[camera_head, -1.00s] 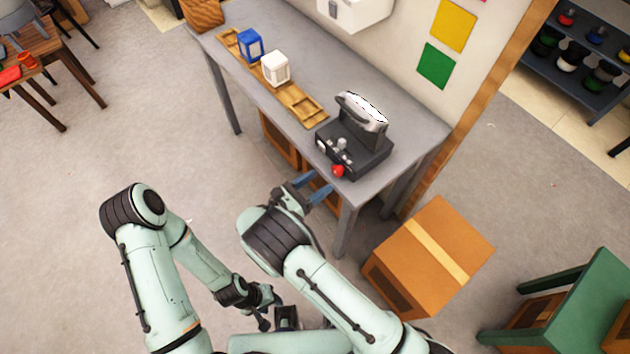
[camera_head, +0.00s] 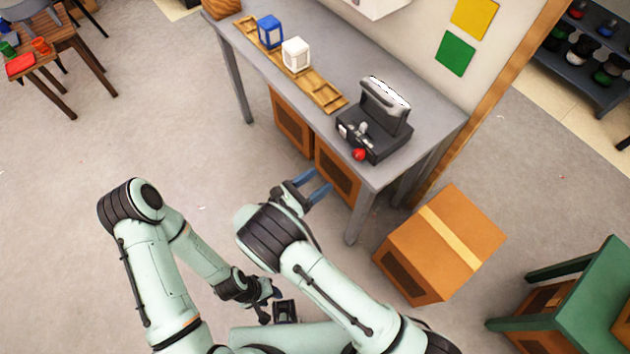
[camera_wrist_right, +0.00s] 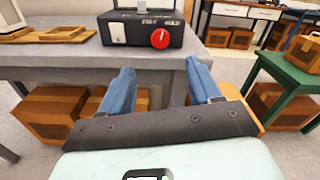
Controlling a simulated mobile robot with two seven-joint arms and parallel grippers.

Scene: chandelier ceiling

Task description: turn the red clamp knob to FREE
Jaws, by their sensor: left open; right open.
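The red clamp knob (camera_head: 359,154) is on the front face of a black device (camera_head: 376,134) near the front right edge of the grey bench (camera_head: 415,105). In the right wrist view the knob (camera_wrist_right: 160,38) carries a white mark, and small white lettering sits above it, with HOLD at the right. The mark's exact setting is hard to read. My right gripper (camera_head: 318,187) is open and empty, below and in front of the bench edge, apart from the knob; its blue fingers (camera_wrist_right: 160,85) point toward the bench. My left gripper (camera_head: 268,300) is open, low and far from the bench.
A wooden rack (camera_head: 328,97) with a white lantern-like block (camera_head: 296,55) and a blue one (camera_head: 270,32) lies on the bench left of the device. A cardboard box (camera_head: 440,245) stands on the floor at right, near a green stool (camera_head: 575,290).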

